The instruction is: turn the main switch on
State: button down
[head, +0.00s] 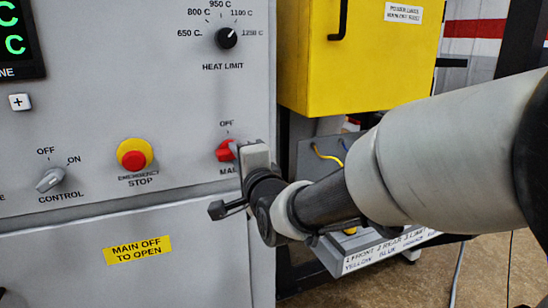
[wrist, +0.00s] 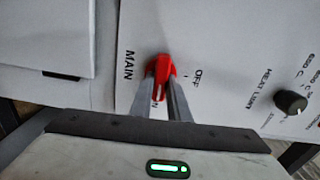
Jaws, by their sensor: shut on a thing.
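The main switch is a red rotary knob (head: 225,150) on the grey panel, below an OFF label and above a MAIN label partly hidden by my gripper. In the wrist view the knob (wrist: 160,72) lies lengthwise up and down the picture, with a pale line at its lower end beside the partly covered ON label. OFF reads to its right, MAIN to its left. My gripper (wrist: 163,88) is shut on the knob, one finger on each side. In the head view my gripper (head: 243,155) hides the knob's right side.
The red emergency stop (head: 134,155) on its yellow collar and the control switch (head: 50,180) are left of the main switch. The heat limit dial (head: 226,38) is above. A yellow box (head: 360,60) stands right of the panel, behind my arm.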

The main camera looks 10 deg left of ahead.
jog(key=shift+r+m, duration=0.1)
jog(key=shift+m, duration=0.3)
jog(key=c, duration=1.7)
grip_release()
